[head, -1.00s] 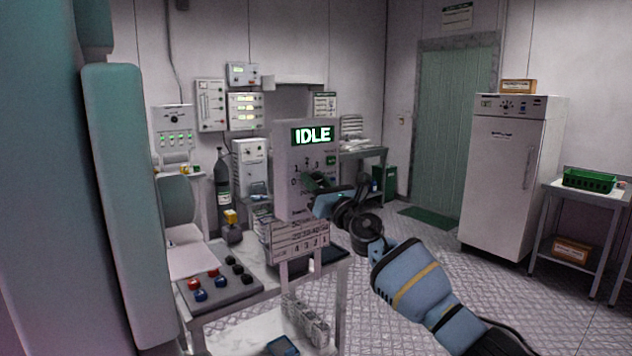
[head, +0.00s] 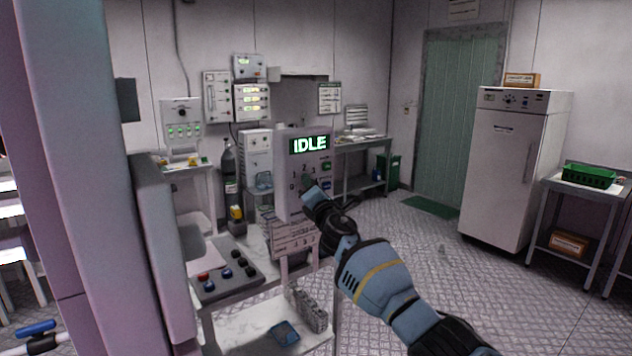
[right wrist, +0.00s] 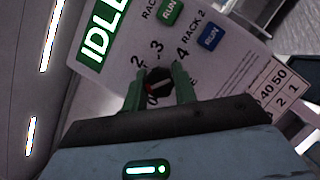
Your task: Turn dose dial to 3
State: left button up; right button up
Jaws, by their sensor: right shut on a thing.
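The dose dial (right wrist: 158,79) is a small dark round knob with a red mark, on a pale panel (head: 291,150) whose green display (head: 310,144) reads IDLE. Numbers including 2, 3 and 4 ring the dial in the right wrist view. My right gripper (right wrist: 158,92) is shut on the dial, one green finger on each side. In the head view my right gripper (head: 306,184) covers the dial. Which number the dial points at I cannot tell. My left gripper is not in view.
A button box (head: 225,277) rests on the bench left of the panel. A white cabinet (head: 508,180) stands at right. The floor between is clear.

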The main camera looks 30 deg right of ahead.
jog(key=m, duration=0.1)
jog(key=m+g, duration=0.1)
jog(key=m, duration=0.1)
jog(key=m+h+p, duration=0.1)
jog(key=shift+r+g, duration=0.3)
jog(key=m+g, duration=0.1)
jog(key=m, duration=0.3)
jog(key=shift+f, duration=0.2)
jog(key=m+g, duration=0.1)
jog(key=m, duration=0.1)
jog(key=m+g, duration=0.1)
jog(key=m, duration=0.2)
jog(key=shift+m+g+y, duration=0.3)
jog(key=shift+y, duration=0.1)
jog(key=m+g+y, duration=0.1)
jog(key=m, duration=0.2)
jog(key=shift+m+y, duration=0.3)
jog(key=shift+m, duration=0.1)
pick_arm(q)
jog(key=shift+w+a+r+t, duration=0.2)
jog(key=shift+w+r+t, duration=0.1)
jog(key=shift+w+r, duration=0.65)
pick_arm(e)
jog(key=shift+m+g+y, duration=0.3)
jog(key=shift+m+y, duration=0.2)
jog(key=shift+m, duration=0.2)
jog(key=o, duration=1)
jog(key=shift+c, duration=0.2)
